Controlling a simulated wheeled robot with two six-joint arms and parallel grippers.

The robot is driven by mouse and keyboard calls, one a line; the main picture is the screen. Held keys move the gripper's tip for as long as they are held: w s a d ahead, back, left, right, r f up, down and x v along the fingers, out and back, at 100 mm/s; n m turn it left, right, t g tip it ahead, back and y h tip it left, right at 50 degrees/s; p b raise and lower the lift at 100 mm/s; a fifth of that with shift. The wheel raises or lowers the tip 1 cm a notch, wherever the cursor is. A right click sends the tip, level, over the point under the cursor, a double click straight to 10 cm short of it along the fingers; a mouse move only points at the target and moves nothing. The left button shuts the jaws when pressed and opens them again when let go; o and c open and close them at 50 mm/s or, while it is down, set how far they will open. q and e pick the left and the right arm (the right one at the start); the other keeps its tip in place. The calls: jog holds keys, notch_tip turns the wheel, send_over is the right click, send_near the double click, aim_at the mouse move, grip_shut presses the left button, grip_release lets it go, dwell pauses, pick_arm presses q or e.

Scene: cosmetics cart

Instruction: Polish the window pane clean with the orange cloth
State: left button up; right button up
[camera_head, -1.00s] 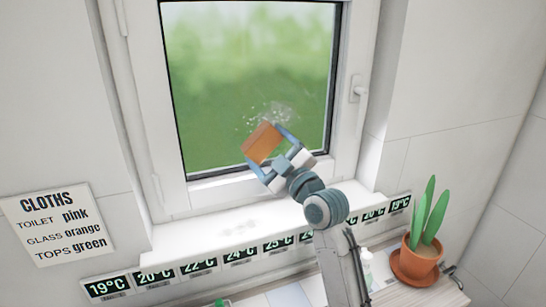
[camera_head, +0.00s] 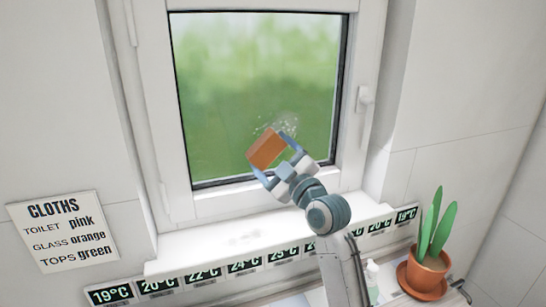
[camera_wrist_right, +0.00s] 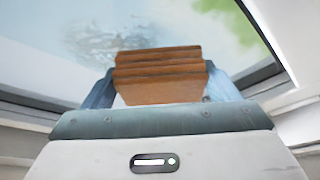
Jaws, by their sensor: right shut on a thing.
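The window pane (camera_head: 225,90) sits in a white frame, with blurred green behind it. A patch of whitish specks (camera_head: 283,122) shows on its lower right, just above the cloth; it also shows in the right wrist view (camera_wrist_right: 95,42). My right gripper (camera_head: 268,158) is shut on the folded orange cloth (camera_head: 266,149) and holds it at the lower part of the pane. In the right wrist view the folded cloth (camera_wrist_right: 160,78) is between the two blue fingers, in front of the glass. I cannot tell whether it touches the glass. My left gripper is not in view.
A white sill (camera_head: 215,252) with faint grey marks runs below the window. A strip of temperature labels (camera_head: 245,267) lines its front. A potted plant (camera_head: 427,262) stands at the right, near a white bottle (camera_head: 372,275). A cloth-colour sign (camera_head: 65,232) hangs at left. The window handle (camera_head: 365,98) juts out at right.

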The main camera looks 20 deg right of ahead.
jog(key=shift+w+b, duration=0.3)
jog(key=shift+w, duration=0.5)
